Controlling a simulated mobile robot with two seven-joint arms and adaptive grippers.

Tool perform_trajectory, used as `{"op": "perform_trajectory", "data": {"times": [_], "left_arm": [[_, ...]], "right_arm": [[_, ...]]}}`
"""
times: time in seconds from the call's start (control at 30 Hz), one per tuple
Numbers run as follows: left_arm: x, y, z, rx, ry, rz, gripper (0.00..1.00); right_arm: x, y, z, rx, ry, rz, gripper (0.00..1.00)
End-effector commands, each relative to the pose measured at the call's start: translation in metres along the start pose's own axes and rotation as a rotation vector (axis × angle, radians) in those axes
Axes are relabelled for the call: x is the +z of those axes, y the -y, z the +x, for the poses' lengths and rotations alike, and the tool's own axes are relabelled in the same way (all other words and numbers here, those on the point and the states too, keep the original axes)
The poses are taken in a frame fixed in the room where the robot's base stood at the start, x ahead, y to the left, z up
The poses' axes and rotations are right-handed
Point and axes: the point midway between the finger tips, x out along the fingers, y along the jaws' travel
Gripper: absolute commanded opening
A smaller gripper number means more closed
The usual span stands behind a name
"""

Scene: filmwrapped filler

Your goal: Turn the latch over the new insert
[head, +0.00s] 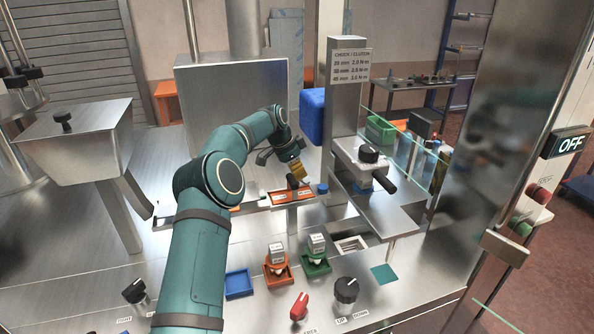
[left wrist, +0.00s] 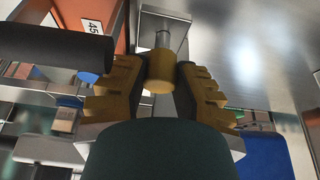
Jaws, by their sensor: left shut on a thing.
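My left gripper (head: 298,174) is over the middle of the machine, at an orange piece with white labels (head: 291,197). In the left wrist view the gripper (left wrist: 160,85) is shut on a yellow cylindrical knob (left wrist: 160,70) at the end of a metal pin, which I take to be the latch. An orange surface with a label reading 45 (left wrist: 95,20) lies just beyond, left of the knob. In the head view the gripper hides the knob, so I cannot tell how the latch is turned. My right gripper is not in view.
A steel post with a chuck/clutch sign (head: 351,60) and a black-handled head (head: 368,160) stand close on the right. Vials in orange (head: 277,281) and green (head: 317,268) holders and an empty blue tray (head: 238,284) lie in front. A glass panel is at right.

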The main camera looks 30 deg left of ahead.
Motion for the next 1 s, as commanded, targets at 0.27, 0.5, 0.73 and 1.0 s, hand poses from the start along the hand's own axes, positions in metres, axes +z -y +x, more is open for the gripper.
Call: {"op": "perform_trajectory", "data": {"times": [0.27,0.5,0.73,1.0], "left_arm": [[-0.001,-0.001,0.002,0.003,-0.001,0.001,0.00],[-0.001,-0.001,0.001,0.003,-0.001,0.001,0.61],[-0.001,0.000,-0.001,0.001,0.000,0.000,0.61],[-0.001,0.000,-0.036,-0.002,-0.002,0.000,0.61]], "right_arm": [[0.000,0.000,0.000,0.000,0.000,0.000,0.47],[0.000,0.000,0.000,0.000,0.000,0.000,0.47],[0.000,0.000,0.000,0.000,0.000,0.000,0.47],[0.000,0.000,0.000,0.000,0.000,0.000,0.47]]}}
